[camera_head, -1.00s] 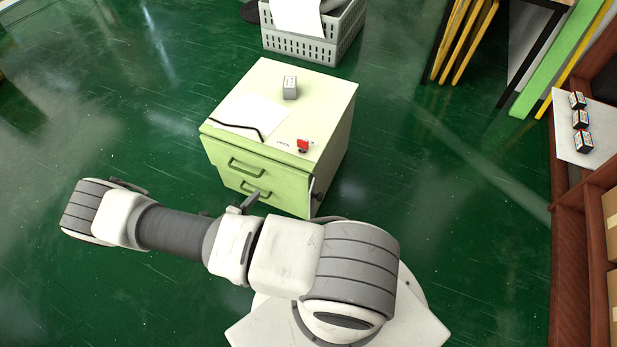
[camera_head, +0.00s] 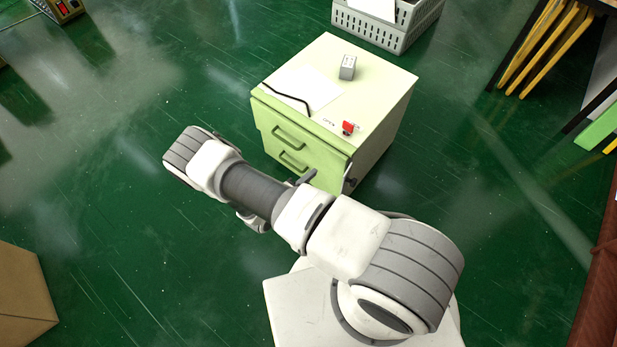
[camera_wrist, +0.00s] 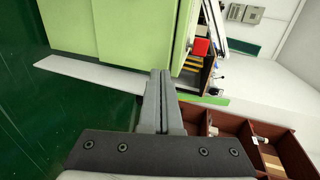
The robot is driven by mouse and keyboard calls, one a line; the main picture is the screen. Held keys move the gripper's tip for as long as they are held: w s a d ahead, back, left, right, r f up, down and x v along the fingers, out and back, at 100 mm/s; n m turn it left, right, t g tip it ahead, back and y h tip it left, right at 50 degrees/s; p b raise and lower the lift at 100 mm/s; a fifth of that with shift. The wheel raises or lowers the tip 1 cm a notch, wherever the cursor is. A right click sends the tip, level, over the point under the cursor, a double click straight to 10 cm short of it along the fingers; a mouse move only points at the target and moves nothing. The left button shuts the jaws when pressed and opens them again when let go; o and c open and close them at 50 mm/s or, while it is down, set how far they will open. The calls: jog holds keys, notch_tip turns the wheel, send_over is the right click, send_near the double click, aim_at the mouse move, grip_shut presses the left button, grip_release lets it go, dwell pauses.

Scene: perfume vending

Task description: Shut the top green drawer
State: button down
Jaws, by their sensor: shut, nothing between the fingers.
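A pale green cabinet (camera_head: 385,125) stands on the floor ahead of my arm. Its front has a top green drawer (camera_head: 315,146) and a lower drawer (camera_head: 277,150), each with a bar handle. The top drawer front sits close to the cabinet body; a small gap cannot be ruled out. The wrist view is rolled sideways and shows the green front (camera_wrist: 125,25) at the upper left. My gripper (camera_wrist: 162,76) is shut and empty, its fingertips near the edge of that front. Contact cannot be told. In the head view my arm largely hides the gripper.
On the cabinet top lie a grey box (camera_head: 348,67), a white sheet, a black cable and a red item (camera_head: 348,128). A grey crate (camera_head: 385,28) stands behind it. A cardboard box (camera_head: 22,298) is at lower left.

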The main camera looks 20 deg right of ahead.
aim_at(334, 153)
jog(key=x, duration=0.3)
jog(key=b+x, duration=0.1)
jog(key=x, duration=0.5)
jog(key=shift+r+b, duration=0.3)
jog(key=shift+r, duration=0.1)
jog(key=shift+w+d, duration=0.2)
jog(key=shift+d, duration=0.1)
jog(key=shift+w+d+b, duration=0.5)
jog(key=shift+w+d, duration=0.05)
jog(key=shift+d, duration=0.25)
jog(key=shift+w+d+r, duration=0.2)
jog(key=shift+w+d, duration=0.05)
jog(key=shift+d, duration=0.05)
jog(key=shift+s+a+f, duration=0.15)
jog(key=shift+s+a, duration=0.15)
jog(key=shift+a, duration=0.15)
jog(key=f+p+v, duration=0.1)
jog(key=p+v, duration=0.1)
jog(key=v, duration=1.1)
jog(key=shift+s+a, duration=0.3)
jog(key=shift+a, duration=0.05)
